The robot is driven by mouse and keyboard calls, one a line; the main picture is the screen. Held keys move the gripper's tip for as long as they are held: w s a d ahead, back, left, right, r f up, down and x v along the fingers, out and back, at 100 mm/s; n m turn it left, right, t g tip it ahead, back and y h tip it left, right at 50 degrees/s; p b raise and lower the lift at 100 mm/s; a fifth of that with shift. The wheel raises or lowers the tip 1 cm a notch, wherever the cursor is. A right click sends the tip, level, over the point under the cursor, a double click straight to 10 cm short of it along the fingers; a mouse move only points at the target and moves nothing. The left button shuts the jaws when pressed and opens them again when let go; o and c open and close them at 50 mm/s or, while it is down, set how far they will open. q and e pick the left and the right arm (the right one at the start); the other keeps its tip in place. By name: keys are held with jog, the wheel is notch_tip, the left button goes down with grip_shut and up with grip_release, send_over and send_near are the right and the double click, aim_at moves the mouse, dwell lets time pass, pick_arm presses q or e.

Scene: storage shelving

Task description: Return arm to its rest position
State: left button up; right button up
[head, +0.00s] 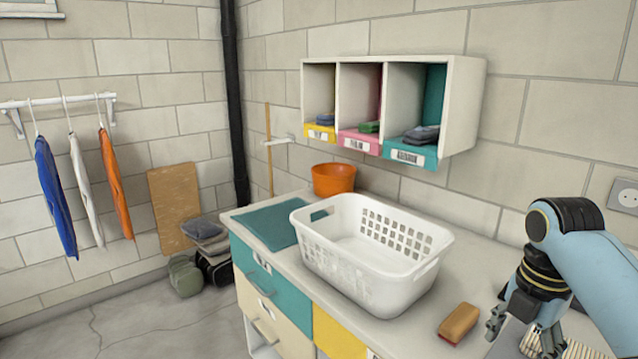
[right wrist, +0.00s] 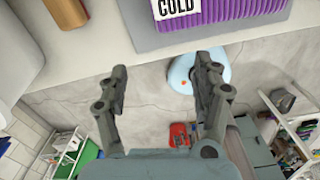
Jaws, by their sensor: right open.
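My right arm comes in from the right edge of the head view. Its gripper (head: 522,335) is low at the right, over the front part of the countertop (head: 412,335), to the right of a brown block-like brush (head: 460,323). In the right wrist view the two fingers of this gripper (right wrist: 160,78) stand wide apart with nothing between them. The brown brush (right wrist: 70,12) shows beyond the fingers at the top, apart from them. My left gripper is in neither view.
An empty white laundry basket (head: 335,262) stands on the counter, with an orange pot (head: 334,179) behind it. A cubby shelf (head: 463,105) hangs above. A purple ribbed item (right wrist: 225,12) labelled COLD lies near the right gripper. A socket (head: 625,194) is on the wall.

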jog(key=s+a+r+m+t, duration=0.1)
jog(key=s+r+m+t, duration=0.1)
jog(key=s+m, duration=0.95)
jog(key=s+a+r+m+t, duration=0.1)
jog(key=s+a+m, duration=0.1)
jog(key=s+m, duration=0.95)
notch_tip(320, 180, down, 33)
jog(key=s+d+g+b, duration=0.1)
jog(key=s+d+b, duration=0.1)
jog(key=b, duration=0.7)
pick_arm(q)
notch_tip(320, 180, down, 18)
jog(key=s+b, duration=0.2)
jog(key=b, duration=0.7)
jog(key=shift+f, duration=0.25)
pick_arm(e)
jog(key=s+f, duration=0.9)
jog(key=f, duration=0.4)
jog(key=s+d+f+g, duration=0.1)
jog(key=s+f, duration=0.9)
jog(key=f, duration=0.4)
jog(key=shift+s+d+f+h, duration=0.25)
jog(key=shift+s+d+h, duration=0.05)
jog(key=shift+g, duration=0.3)
jog(key=shift+c, duration=0.3)
